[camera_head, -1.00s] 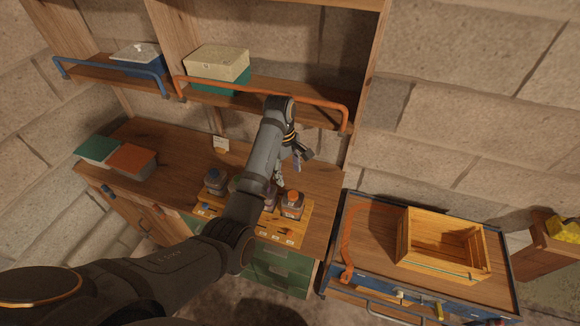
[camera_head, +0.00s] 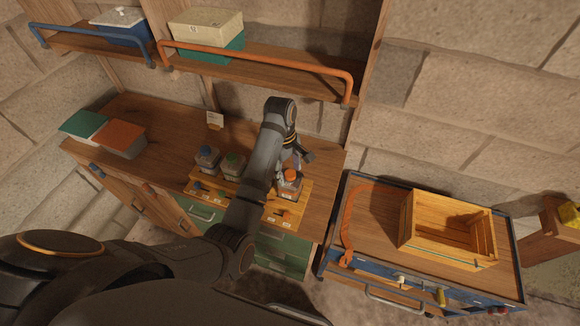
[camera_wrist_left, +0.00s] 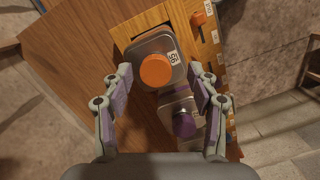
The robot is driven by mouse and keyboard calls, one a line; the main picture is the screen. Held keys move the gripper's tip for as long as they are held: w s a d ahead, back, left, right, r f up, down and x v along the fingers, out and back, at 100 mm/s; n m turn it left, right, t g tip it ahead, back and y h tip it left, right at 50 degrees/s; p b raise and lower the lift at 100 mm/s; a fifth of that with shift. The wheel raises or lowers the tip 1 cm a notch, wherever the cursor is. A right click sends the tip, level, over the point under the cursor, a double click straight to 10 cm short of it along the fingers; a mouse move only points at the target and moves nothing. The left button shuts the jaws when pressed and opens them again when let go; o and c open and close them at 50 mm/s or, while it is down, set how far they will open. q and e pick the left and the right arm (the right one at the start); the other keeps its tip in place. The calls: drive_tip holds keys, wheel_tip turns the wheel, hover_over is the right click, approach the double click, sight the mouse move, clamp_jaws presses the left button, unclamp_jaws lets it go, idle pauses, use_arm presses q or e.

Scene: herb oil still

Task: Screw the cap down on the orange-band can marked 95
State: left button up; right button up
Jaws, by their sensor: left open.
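The can with the orange cap (camera_head: 291,174) stands at the right end of a wooden rack board (camera_head: 297,212) on the workbench. No grip on the cap shows. A purple-capped can (camera_wrist_left: 184,124) stands close beside it, between the fingers' lower parts. How tight the orange cap is cannot be seen.
A blue-capped can (camera_head: 207,158) and a green-capped can (camera_head: 232,165) stand farther left on the board. A shelf with an orange rail (camera_head: 260,57) hangs above. A wooden crate (camera_head: 450,262) sits on the blue cart at right.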

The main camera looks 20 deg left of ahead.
use_arm(q)
drive_tip(key=shift+d, duration=0.1)
drive_tip(key=shift+w+f, duration=0.1)
drive_tip(key=shift+w, duration=0.2)
drive_tip(key=c, duration=0.9)
drive_tip(key=shift+c, duration=1.4)
drive_tip(key=o, duration=0.4)
clamp_jaws()
drive_tip(key=shift+m+p, duration=0.7)
drive_tip(key=shift+p, duration=0.25)
drive_tip(key=shift+m+p, duration=1.05)
drive_tip(key=shift+m, duration=0.05)
drive_tip(key=shift+m+p, duration=0.8)
drive_tip(key=shift+m, duration=0.1)
drive_tip(key=m, duration=0.4)
drive_tip(key=shift+g+y, duration=0.4)
drive_tip(key=m, duration=0.3)
drive_tip(key=shift+m, duration=0.4)
drive_tip(key=m+y, duration=0.1)
drive_tip(key=m, duration=0.5)
drive_tip(key=o, duration=0.7)
unclamp_jaws()
drive_tip(key=shift+f, duration=0.1)
use_arm(e)
wheel_tip(320, 180, up, 5)
drive_tip(key=shift+w+r, duration=0.1)
drive_tip(key=shift+r, duration=0.05)
